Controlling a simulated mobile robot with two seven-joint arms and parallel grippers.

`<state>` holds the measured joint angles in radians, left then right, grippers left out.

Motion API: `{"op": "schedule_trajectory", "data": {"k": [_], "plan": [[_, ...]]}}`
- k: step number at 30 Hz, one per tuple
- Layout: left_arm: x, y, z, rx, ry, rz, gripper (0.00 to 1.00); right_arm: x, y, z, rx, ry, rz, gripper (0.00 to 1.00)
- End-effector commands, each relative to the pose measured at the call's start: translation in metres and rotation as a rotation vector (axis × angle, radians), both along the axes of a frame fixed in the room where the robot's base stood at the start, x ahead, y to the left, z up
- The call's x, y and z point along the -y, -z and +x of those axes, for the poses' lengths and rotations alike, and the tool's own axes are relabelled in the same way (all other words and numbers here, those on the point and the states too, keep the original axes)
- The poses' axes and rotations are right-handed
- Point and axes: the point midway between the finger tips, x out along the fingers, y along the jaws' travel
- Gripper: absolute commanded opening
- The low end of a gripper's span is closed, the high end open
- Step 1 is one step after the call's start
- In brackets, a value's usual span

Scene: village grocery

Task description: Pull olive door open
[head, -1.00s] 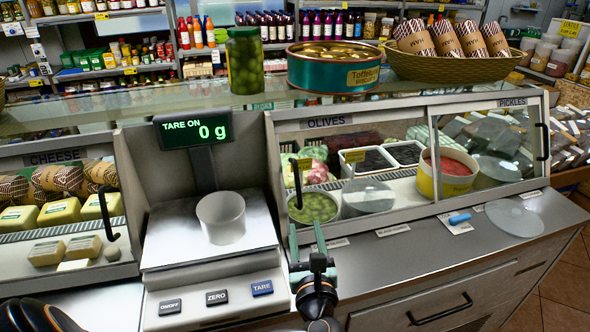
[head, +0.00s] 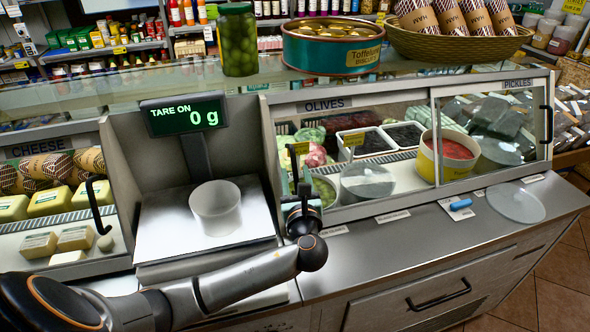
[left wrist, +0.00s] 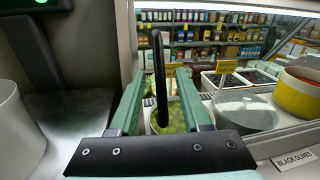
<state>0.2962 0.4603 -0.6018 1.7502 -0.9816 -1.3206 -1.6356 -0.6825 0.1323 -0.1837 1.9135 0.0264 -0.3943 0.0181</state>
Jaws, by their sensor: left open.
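The olive door (head: 325,104) is the glass front labelled OLIVES on the counter case, and it looks shut. Its black upright bar handle (head: 294,166) is at the door's left side. My left gripper (head: 303,190) is at the lower part of this handle in the head view. In the left wrist view, the handle (left wrist: 159,70) stands between the two open green fingers of my left gripper (left wrist: 160,88), apart from both. Green olives (left wrist: 170,120) show behind the glass. My right gripper is not in view.
The scale (head: 165,222) with a white tub (head: 216,207) stands left of the handle. The pickles door (head: 490,130) adjoins on the right. A glass lid (head: 515,203) and blue item (head: 460,205) lie on the metal ledge. A jar and tin stand above.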

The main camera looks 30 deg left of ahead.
Motion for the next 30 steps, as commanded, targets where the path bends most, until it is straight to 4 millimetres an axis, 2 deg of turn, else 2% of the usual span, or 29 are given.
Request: {"op": "schedule_trajectory", "data": {"k": [6, 15, 27, 30], "plan": [[-0.012, 0.0, 0.014, 0.001, 0.0, 0.001, 0.47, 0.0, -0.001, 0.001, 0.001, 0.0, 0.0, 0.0], [-0.013, 0.0, 0.016, 0.0, 0.001, 0.0, 0.47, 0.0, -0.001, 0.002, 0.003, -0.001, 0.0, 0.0], [-0.013, 0.0, 0.015, 0.0, 0.001, 0.0, 0.02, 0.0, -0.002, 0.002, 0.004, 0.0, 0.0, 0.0], [-0.012, 0.0, 0.015, 0.0, 0.001, 0.0, 0.0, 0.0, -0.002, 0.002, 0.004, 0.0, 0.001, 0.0]]}}
